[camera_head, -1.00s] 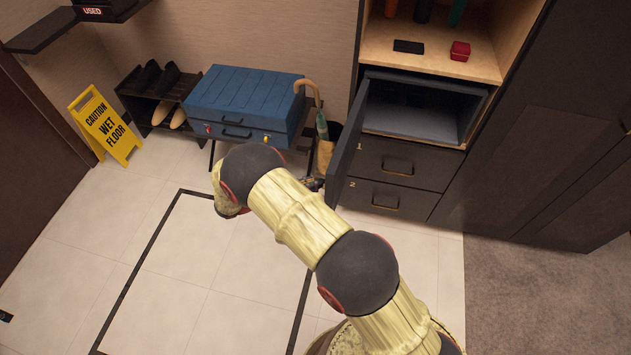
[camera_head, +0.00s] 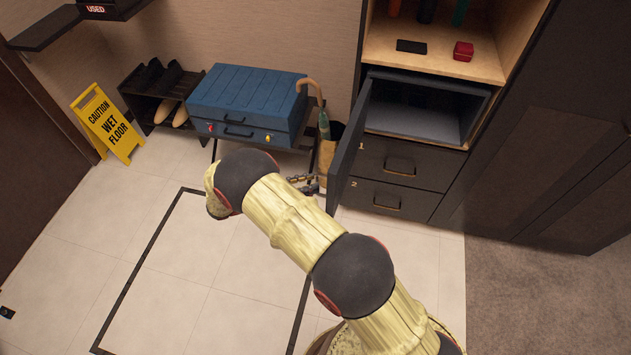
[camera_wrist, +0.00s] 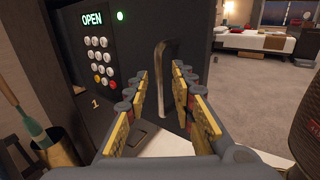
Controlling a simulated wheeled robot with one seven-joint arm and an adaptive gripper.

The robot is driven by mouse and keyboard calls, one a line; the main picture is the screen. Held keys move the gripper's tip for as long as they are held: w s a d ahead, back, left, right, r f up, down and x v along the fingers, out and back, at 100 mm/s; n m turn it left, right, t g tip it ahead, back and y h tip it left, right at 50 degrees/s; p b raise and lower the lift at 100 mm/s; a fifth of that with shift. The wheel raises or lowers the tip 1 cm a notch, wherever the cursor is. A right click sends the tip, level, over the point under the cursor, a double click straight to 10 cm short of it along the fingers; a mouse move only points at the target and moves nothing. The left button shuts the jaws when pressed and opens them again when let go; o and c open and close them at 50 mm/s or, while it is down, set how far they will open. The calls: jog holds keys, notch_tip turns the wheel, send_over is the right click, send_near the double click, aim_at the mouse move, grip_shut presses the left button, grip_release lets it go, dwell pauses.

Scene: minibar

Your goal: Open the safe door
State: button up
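The safe (camera_head: 415,120) is the dark box in the cabinet, and its empty grey interior shows in the head view. Its door (camera_head: 347,150) stands wide open, swung out toward me on the left side. In the wrist view the door's outer face (camera_wrist: 135,45) carries a keypad (camera_wrist: 98,62), a display reading "OPEN", a green light and a curved metal handle (camera_wrist: 164,72). My gripper (camera_wrist: 160,82) is open, with its fingers apart and the handle showing between and beyond the tips. In the head view my gripper (camera_head: 306,184) is small, left of the door and partly hidden by my arm.
Drawers (camera_head: 398,172) sit under the safe. A red box (camera_head: 463,51) and a black item (camera_head: 411,46) lie on the shelf above. An umbrella stand (camera_head: 328,160), a blue suitcase (camera_head: 248,103) and a yellow wet-floor sign (camera_head: 108,124) stand left. The tiled floor is mostly clear.

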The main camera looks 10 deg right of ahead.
jog(key=s+a, duration=0.1)
jog(key=a, duration=0.8)
jog(key=shift+s, duration=0.2)
